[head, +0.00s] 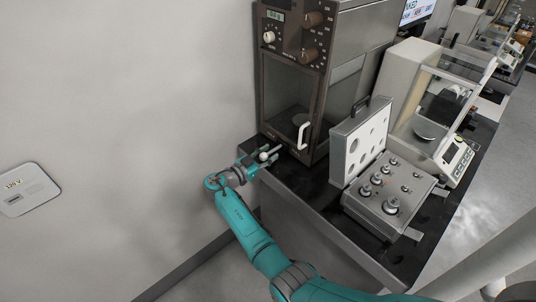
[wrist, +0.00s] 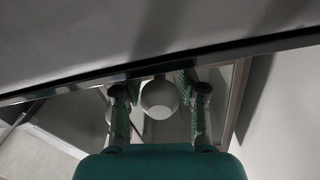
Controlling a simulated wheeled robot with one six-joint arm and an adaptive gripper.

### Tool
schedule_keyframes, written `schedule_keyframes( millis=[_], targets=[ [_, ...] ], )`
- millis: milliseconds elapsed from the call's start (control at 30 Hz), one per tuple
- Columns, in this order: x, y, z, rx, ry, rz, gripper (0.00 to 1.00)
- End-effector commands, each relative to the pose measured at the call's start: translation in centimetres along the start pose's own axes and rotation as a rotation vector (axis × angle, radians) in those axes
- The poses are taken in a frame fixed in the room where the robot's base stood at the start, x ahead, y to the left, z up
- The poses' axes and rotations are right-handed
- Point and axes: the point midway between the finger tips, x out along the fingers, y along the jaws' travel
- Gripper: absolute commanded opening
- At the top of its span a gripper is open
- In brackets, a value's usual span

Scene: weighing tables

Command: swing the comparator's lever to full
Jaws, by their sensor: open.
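The comparator (head: 288,88) is a tall brown cabinet with a glass front, dials and a small display, at the back left of the black table. A white ball knob (head: 263,156), seemingly the lever's end, shows low at its left front corner. My gripper (head: 265,155) is there, open, with its fingers on either side of the knob. In the wrist view the ball (wrist: 159,99) sits between the two open fingers (wrist: 158,95), with gaps visible. The lever's shaft is mostly hidden.
A white handle (head: 302,135) stands on the comparator's front. An open case of metal weights (head: 409,190) lies on the table (head: 305,190) to the right, with a white balance (head: 415,82) behind it. The wall (head: 120,110) is close on the left.

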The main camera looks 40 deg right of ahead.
Motion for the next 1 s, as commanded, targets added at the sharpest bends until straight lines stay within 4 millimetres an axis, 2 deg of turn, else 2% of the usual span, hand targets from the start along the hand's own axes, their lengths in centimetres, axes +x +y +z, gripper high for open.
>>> schedule_keyframes(
  millis=[267, 433, 1000],
  targets=[
    [0.15, 0.01, 0.01, 0.000, 0.000, 0.000, 0.41],
    [0.14, 0.01, 0.02, 0.000, 0.000, 0.000, 0.01],
    [-0.04, 0.41, 0.10, -0.002, -0.008, -0.037, 0.00]
  ],
)
